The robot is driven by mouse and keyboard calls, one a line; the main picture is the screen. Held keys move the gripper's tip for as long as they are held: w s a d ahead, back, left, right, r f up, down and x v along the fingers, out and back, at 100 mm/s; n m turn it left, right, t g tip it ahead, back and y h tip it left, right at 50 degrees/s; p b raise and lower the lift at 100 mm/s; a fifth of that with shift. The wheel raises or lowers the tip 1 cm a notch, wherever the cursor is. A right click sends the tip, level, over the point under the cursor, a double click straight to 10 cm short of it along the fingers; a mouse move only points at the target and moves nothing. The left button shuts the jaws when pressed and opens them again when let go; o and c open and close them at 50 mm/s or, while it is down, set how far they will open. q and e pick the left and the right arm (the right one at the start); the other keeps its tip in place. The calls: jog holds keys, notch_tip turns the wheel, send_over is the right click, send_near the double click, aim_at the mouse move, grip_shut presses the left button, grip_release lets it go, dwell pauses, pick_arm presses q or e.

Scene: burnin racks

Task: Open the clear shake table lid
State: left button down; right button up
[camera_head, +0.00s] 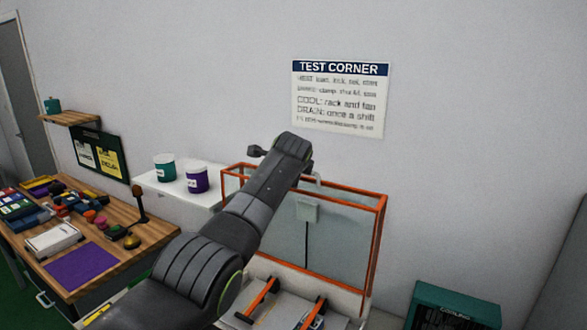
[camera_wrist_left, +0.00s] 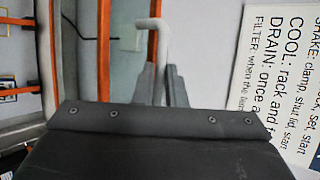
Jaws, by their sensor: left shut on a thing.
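The clear shake table lid (camera_head: 340,235) has an orange frame and stands steeply raised at the back of the shake table (camera_head: 285,308). Its orange frame also shows in the left wrist view (camera_wrist_left: 103,50). A pale bent handle (camera_wrist_left: 155,40) is at the lid's orange edge. My left gripper (camera_wrist_left: 160,85) is shut on this handle, with one dark finger on each side of it. In the head view my left arm reaches up across the lid and hides part of it, and the fingertips are hidden. My right gripper is in neither view.
A wooden bench (camera_head: 150,235) with bins, a purple mat (camera_head: 80,267) and small parts stands at left. Two cups, one teal (camera_head: 164,168) and one purple (camera_head: 197,179), stand on a white surface. A teal box (camera_head: 455,308) is at lower right. The wall is close behind.

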pick_arm(q)
jog(key=shift+r, duration=0.45)
jog(key=c, duration=1.7)
grip_release()
jog(key=shift+w, duration=0.1)
jog(key=shift+o, duration=1)
jog(key=shift+w+d+f, duration=0.1)
jog(key=shift+f, duration=0.15)
